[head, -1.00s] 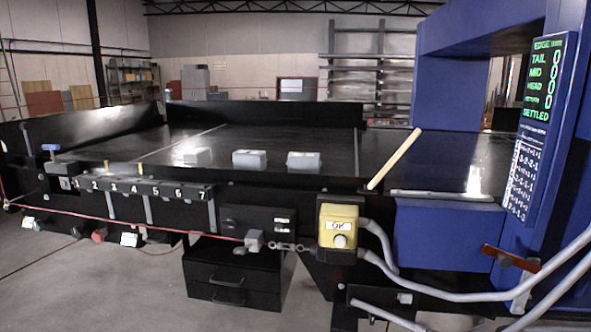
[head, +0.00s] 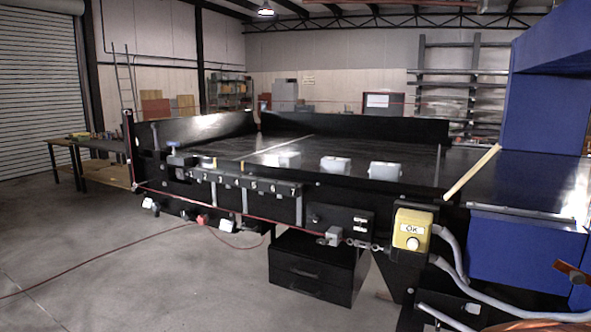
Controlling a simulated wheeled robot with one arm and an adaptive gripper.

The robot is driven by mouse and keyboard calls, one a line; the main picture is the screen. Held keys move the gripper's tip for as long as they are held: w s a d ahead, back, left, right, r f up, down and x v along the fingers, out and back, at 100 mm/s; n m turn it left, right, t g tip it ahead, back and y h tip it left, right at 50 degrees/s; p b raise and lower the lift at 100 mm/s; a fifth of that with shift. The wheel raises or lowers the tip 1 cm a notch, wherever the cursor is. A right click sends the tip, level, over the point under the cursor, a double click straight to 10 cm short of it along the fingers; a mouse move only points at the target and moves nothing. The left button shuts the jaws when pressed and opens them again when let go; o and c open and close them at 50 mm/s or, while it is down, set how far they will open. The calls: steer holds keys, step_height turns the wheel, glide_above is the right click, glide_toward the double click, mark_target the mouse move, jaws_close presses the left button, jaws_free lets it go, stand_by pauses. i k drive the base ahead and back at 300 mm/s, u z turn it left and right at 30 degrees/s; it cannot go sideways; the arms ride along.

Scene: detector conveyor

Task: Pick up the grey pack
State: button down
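Three similar grey packs lie in a row along the near side of the black conveyor bed (head: 230,143): a left pack (head: 288,160), a middle pack (head: 336,165) and a right pack (head: 385,171). They are small, light grey blocks set apart from each other. I cannot tell which one the task means. My gripper is not in view.
A numbered black rail (head: 245,182) runs along the conveyor's front edge. A yellow OK button box (head: 411,230), grey hoses and a pale stick (head: 471,172) are at the right, beside the blue machine (head: 545,110). Open floor (head: 120,265) lies at the left.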

mark_target(330, 165)
steer(key=u, duration=0.2)
steer(key=i, duration=1.8)
steer(key=u, duration=0.2)
